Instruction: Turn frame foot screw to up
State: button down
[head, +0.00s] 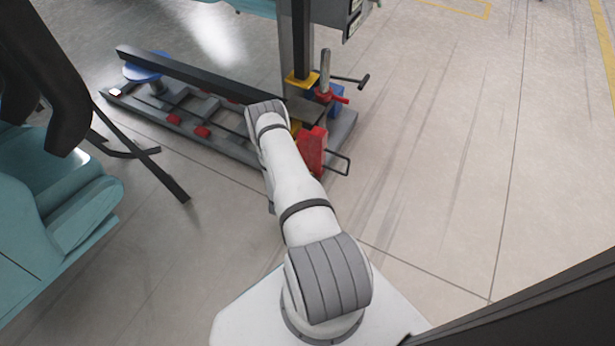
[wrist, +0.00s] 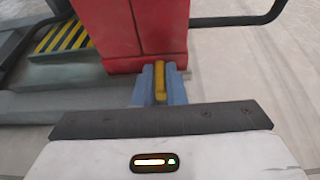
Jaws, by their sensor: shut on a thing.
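My gripper (wrist: 160,92) shows in the wrist view with its two blue fingers closed on a narrow yellow handle (wrist: 160,78). The handle stands upright in the picture, against the lower front of a red housing (wrist: 132,35). It seems to be the frame foot screw's handle, but the screw itself is not seen. In the head view the red housing (head: 311,150) sits at the near right end of the grey frame (head: 345,122). My arm hides my gripper and the yellow handle there.
A black bar loop (head: 340,165) sticks out right of the red housing. A post (head: 298,40) rises from the frame, with a red lever (head: 335,97) beside it. A teal seat (head: 65,205) stands at the left. The floor on the right is clear.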

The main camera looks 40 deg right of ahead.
jog(key=shift+w, duration=0.15)
jog(key=c, duration=1.8)
grip_release()
jog(key=shift+o, duration=0.2)
jog(key=p+v, duration=0.3)
jog(key=v, duration=0.4)
jog(key=shift+s+a, duration=0.25)
jog(key=shift+a, duration=0.05)
jog(key=shift+r, duration=0.1)
